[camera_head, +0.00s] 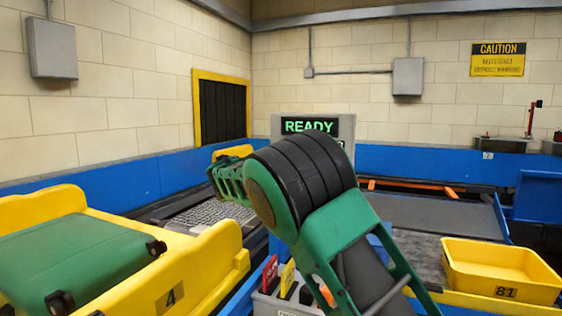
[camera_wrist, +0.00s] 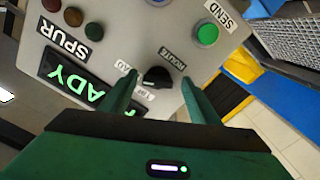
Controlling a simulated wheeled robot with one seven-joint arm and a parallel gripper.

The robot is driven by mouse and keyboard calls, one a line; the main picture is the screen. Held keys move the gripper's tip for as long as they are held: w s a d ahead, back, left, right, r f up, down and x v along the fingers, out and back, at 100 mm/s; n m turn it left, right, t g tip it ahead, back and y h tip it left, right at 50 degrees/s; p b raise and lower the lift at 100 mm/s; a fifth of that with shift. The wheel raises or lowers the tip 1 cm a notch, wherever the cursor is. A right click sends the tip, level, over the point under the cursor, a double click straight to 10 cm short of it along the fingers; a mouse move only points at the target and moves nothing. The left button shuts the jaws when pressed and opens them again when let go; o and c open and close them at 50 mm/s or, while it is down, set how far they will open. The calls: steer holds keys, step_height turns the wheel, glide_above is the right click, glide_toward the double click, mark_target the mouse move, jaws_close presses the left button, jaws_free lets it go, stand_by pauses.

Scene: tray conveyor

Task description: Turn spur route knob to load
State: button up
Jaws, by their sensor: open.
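The route knob (camera_wrist: 157,77) is a black knob on the grey spur panel (camera_wrist: 118,38), just below the ROUTE label (camera_wrist: 178,57) in the wrist view. My gripper (camera_wrist: 159,80) is open, with one green finger on each side of the knob. I cannot tell whether either finger touches it. The small labels around the knob are partly covered, so its setting is hard to read. In the head view the panel (camera_head: 342,127) shows a green READY display, and my arm hides the knob.
A green SEND button (camera_wrist: 207,34) and several dark or coloured buttons are on the same panel. A yellow tub (camera_head: 478,254) stands at right by the conveyor.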

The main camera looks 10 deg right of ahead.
steer(key=v, duration=1)
steer(key=shift+a, duration=0.2)
steer(key=shift+s+d+f, duration=0.1)
steer(key=shift+f, duration=0.05)
steer(key=s+d+f+m+g+y, duration=0.1)
steer(key=s+d+f+g, duration=0.25)
steer(key=d, duration=0.55)
steer(key=s+d+f+m+g, duration=0.15)
steer(key=d+f, duration=0.25)
steer(key=d, duration=0.4)
steer(key=s+d+f+g+y, duration=0.2)
steer(key=s+d+f+g, duration=0.2)
steer(key=s+d+f, duration=0.5)
steer(key=s+d+f+m+g+y, duration=0.1)
steer(key=s+f+g+y, duration=0.2)
steer(key=s, duration=1.2)
steer(key=s+d+f+m+g+y, duration=0.1)
steer(key=s+f+y, duration=0.3)
steer(key=s, duration=1.2)
steer(key=s+a+f, duration=0.2)
steer(key=s, duration=0.3)
steer(key=s+a+f+g, duration=0.1)
steer(key=s+a+f, duration=0.1)
steer(key=s, duration=0.3)
steer(key=shift+s+a+g+y, duration=0.3)
steer(key=shift+a+y, duration=0.1)
steer(key=shift+a, duration=0.15)
